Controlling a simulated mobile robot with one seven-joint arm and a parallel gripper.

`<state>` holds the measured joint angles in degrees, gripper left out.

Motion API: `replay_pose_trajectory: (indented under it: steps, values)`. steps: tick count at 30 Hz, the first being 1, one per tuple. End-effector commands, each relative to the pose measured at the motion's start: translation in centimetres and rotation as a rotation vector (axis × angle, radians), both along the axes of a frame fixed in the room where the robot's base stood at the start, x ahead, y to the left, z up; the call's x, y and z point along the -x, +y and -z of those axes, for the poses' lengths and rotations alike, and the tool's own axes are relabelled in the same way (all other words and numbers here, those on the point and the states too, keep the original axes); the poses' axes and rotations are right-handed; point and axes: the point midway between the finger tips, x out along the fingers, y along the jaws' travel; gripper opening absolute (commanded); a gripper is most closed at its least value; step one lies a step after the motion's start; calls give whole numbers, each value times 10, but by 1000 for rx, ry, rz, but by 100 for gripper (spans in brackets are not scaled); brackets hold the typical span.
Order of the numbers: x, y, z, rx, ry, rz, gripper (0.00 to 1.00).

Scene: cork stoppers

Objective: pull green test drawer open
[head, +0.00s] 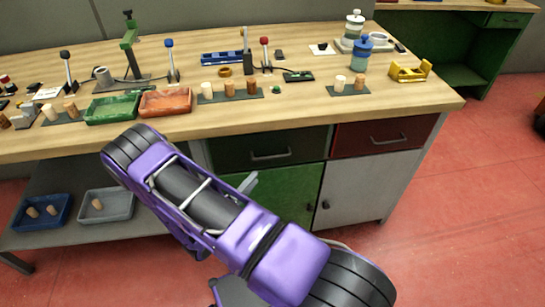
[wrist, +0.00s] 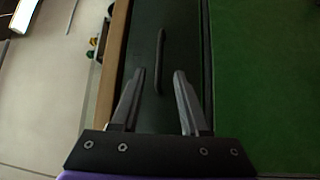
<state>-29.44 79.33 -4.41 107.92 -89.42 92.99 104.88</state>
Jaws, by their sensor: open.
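The green test drawer (head: 236,151) is a dark green front under the workbench top and looks closed. In the wrist view the drawer front (wrist: 143,112) fills the middle, with the dark handle (wrist: 159,50) running up and down the picture. My gripper (wrist: 159,74) is open, its two fingers on either side of the handle's line. I cannot tell how far the fingertips are from the handle. In the head view my gripper (head: 248,183) shows only partly, below and left of the handle, mostly hidden by my arm.
A dark red drawer (head: 372,137) is right of the green one. Below are a brighter green door (head: 290,190) and a grey door (head: 365,187). The wooden bench top (head: 330,105) overhangs the drawers and holds trays, corks and bottles. The red floor in front is clear at right.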

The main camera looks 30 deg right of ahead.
Motion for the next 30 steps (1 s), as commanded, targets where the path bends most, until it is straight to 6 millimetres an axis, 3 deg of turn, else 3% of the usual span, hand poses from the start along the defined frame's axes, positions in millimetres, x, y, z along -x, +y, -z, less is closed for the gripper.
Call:
replay_pose_trajectory:
  steps: [6, 15, 28, 30]
  values:
    - [-23, -44, -7, 1, -2, 4, 45]
    - [-47, -86, -13, -1, -1, 1, 45]
    - [-53, -96, -15, 0, 0, -1, 45]
    - [-53, -96, -15, 0, 0, -1, 36]
